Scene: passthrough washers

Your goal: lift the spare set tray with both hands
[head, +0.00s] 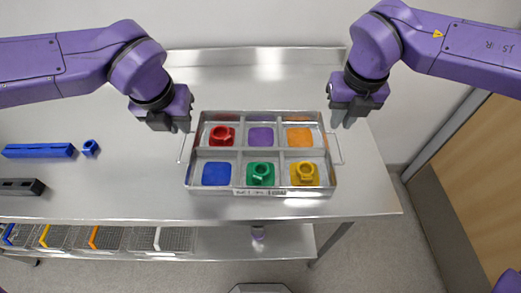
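The spare set tray (262,193) is a grey metal tray with compartments, lying on the steel table, with a wire handle at each end. It holds a red part (221,135) on the back left, a green part (260,174) at front middle and a yellow part (304,174) at front right. Purple, orange and blue squares show in the other compartments. My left gripper (172,126) is above and just left of the tray, near the left handle (182,148). My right gripper (343,117) is near the right handle (338,149), above it. Neither visibly touches a handle, and their finger gaps are unclear.
A blue bar (39,151), a small blue part (90,148) and a dark block (21,187) lie on the table's left. Wire baskets (110,239) stand below. The steel table (120,195) is clear between these and the tray. A wooden panel (475,190) is at right.

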